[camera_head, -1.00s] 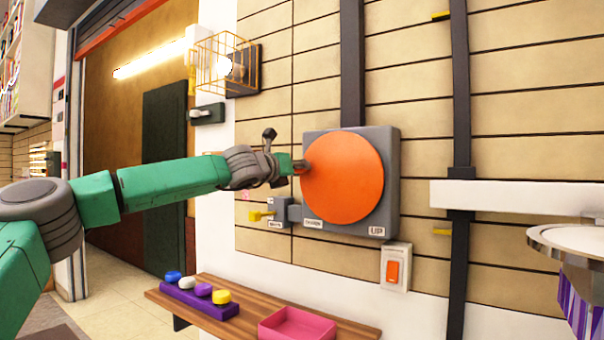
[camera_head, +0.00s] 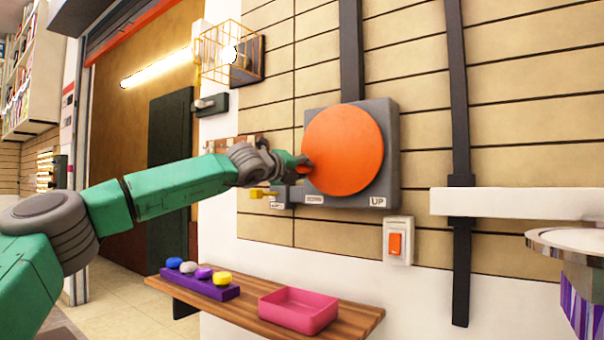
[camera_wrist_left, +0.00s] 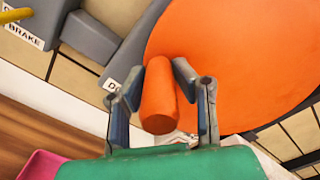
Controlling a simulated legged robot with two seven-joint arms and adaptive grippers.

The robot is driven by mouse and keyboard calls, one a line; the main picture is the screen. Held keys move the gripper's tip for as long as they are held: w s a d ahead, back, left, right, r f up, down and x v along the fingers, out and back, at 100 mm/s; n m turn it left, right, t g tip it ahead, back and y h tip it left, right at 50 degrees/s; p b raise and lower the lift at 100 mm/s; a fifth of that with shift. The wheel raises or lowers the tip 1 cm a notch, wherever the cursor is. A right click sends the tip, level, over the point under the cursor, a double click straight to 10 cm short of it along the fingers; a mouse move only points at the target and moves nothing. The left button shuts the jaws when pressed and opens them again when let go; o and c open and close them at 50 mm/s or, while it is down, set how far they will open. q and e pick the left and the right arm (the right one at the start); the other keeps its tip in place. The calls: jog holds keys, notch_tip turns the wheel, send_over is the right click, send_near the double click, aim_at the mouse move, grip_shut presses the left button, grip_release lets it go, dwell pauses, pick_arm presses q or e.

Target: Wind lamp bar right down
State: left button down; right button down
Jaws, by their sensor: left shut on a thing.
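A large orange disc (camera_head: 343,149) is mounted on a grey box (camera_head: 391,190) on the tiled wall, with labels reading DOWN and UP along its lower edge. An orange peg handle (camera_wrist_left: 158,95) stands out from the disc near its rim. My left gripper (camera_head: 301,167) is at the disc's left edge in the head view. In the left wrist view its two fingers (camera_wrist_left: 165,92) are on both sides of the peg, shut on it. A yellow lever (camera_head: 262,193) by the BRAKE label sits left of the box, partly behind my gripper. My right gripper is not in view.
Below is a wooden shelf (camera_head: 254,304) with a pink tray (camera_head: 298,308) and a purple block (camera_head: 200,285) with several coloured knobs. An orange switch (camera_head: 395,244) is on the wall. A wire-caged lamp (camera_head: 229,54) is at upper left. A white bar (camera_head: 500,202) juts in at right.

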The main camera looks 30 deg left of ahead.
pick_arm(q)
jog(key=shift+d+f, duration=0.15)
jog(key=shift+f, duration=0.4)
jog(key=c, duration=1.3)
grip_release()
jog(key=shift+w, duration=0.1)
jog(key=shift+c, duration=0.2)
jog(key=shift+w+f, duration=0.1)
jog(key=shift+w, duration=0.05)
jog(key=shift+s+r, duration=0.25)
jog(key=s, duration=1.1)
jog(key=shift+s+a+f, duration=0.2)
jog(key=shift+s+a, duration=0.05)
